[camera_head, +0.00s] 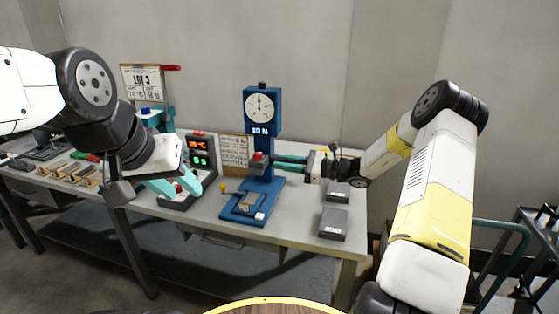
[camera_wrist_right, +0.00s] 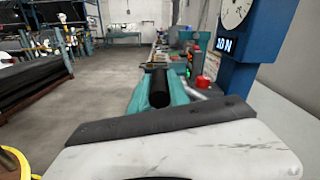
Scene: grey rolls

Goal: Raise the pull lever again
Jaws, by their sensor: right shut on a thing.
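A blue test stand (camera_head: 263,130) with a round dial (camera_head: 260,107) and a display reading 10 N stands on the bench. My right gripper (camera_head: 288,160) reaches in from the right beside its column. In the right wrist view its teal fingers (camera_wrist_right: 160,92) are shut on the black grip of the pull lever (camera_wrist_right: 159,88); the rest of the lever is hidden. A red knob (camera_head: 258,156) shows at the stand, also in the right wrist view (camera_wrist_right: 203,82). My left gripper (camera_head: 174,186) is over the bench to the left, its teal fingers apart and seemingly empty.
A dark unit with green digits (camera_head: 200,155) stands left of the stand, near my left gripper. Grey blocks (camera_head: 333,223) lie at the bench's right end. Small wooden-handled items (camera_head: 75,174) lie at the left. A label board (camera_head: 234,151) is behind.

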